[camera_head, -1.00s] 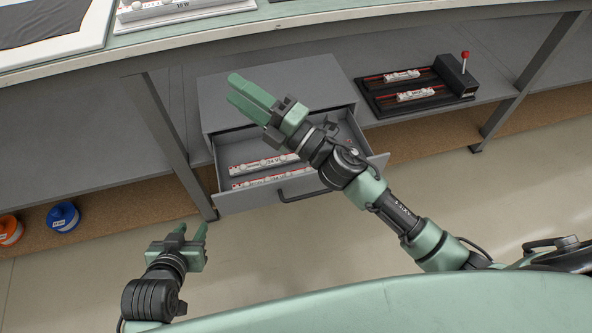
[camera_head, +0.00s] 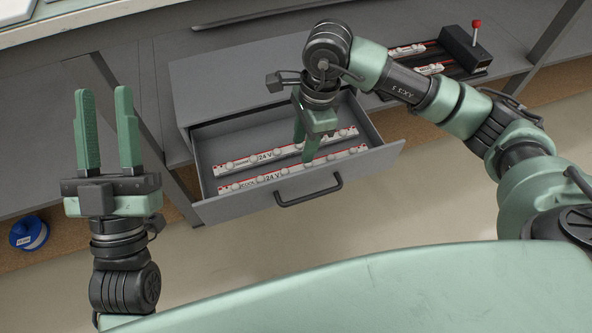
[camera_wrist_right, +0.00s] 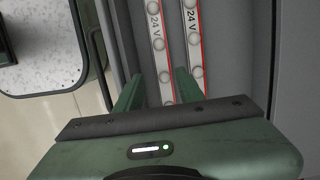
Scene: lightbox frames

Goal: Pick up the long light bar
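Two long light bars lie side by side in the open grey drawer (camera_head: 220,197). Both are white with a red edge, round lamps and a 24 V label. The front bar (camera_head: 245,183) is nearest the drawer handle; the rear bar (camera_head: 237,164) lies behind it. They also show in the right wrist view, front bar (camera_wrist_right: 157,42) left and rear bar (camera_wrist_right: 193,28) right. My right gripper (camera_head: 305,150) points down into the drawer, open, its fingers (camera_wrist_right: 158,92) straddling the line of the front bar. Contact cannot be told. My left gripper (camera_head: 107,92) is open and empty, left of the drawer.
The drawer's handle (camera_head: 310,196) sticks out at the front. A black fixture (camera_head: 465,55) with a red knob and shorter bars stands on the shelf at right. A blue spool (camera_head: 29,233) lies on the floor at left. The worktop edge (camera_head: 90,12) runs above.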

